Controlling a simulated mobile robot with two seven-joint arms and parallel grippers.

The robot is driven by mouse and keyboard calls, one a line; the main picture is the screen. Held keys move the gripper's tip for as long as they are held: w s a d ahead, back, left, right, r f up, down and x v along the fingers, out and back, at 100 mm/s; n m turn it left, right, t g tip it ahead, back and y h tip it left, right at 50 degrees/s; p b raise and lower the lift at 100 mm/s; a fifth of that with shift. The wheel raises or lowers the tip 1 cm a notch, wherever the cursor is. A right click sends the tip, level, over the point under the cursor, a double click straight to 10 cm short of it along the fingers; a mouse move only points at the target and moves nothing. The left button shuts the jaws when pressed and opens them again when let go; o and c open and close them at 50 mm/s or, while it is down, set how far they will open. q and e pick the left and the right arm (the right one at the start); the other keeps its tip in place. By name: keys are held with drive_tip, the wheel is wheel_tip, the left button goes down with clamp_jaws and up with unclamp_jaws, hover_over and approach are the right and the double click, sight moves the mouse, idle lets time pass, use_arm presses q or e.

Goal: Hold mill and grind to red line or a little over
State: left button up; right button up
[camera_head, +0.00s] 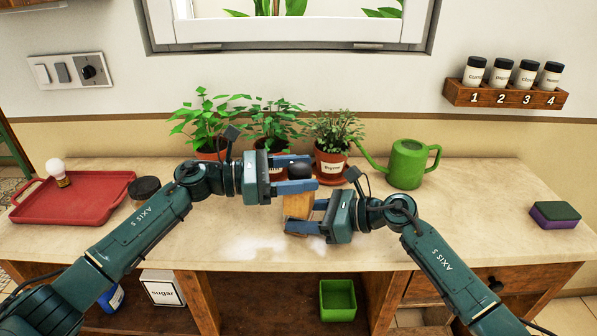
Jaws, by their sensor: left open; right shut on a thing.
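The mill (297,205) stands near the middle of the counter, with a wooden body and a dark rounded top (299,170). My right gripper (303,216) is shut on the mill's lower wooden body from the right. My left gripper (296,173) is above it, open, with its fingers on either side of the dark top. I cannot tell whether those fingers touch it. A pale powdery patch (250,246) lies on the counter below and left of the mill. I cannot make out a red line.
Potted herbs (331,165) and a green watering can (407,165) stand behind the grippers. A red tray (80,205) with a light bulb (57,172) is at left, a sponge (555,215) at right. Spice jars (501,73) sit on a wall rack.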

use_arm(q)
drive_tip(key=s+a, duration=0.1)
drive_tip(key=a, duration=1.1)
drive_tip(key=shift+s, duration=0.35)
drive_tip(key=shift+d, duration=0.15)
drive_tip(key=shift+s+d+n+t+y, duration=1.05)
drive_tip(key=shift+s+n+t, duration=1.15)
drive_tip(key=shift+t, duration=1)
drive_tip(key=x, duration=1.1)
drive_tip(key=shift+w+d+r, duration=0.2)
drive_tip(key=shift+w+r, duration=0.05)
drive_tip(key=shift+w, duration=0.05)
drive_tip(key=c, duration=0.9)
drive_tip(key=shift+m+g, duration=0.3)
drive_tip(key=shift+g, duration=0.1)
drive_tip(key=shift+c, duration=0.2)
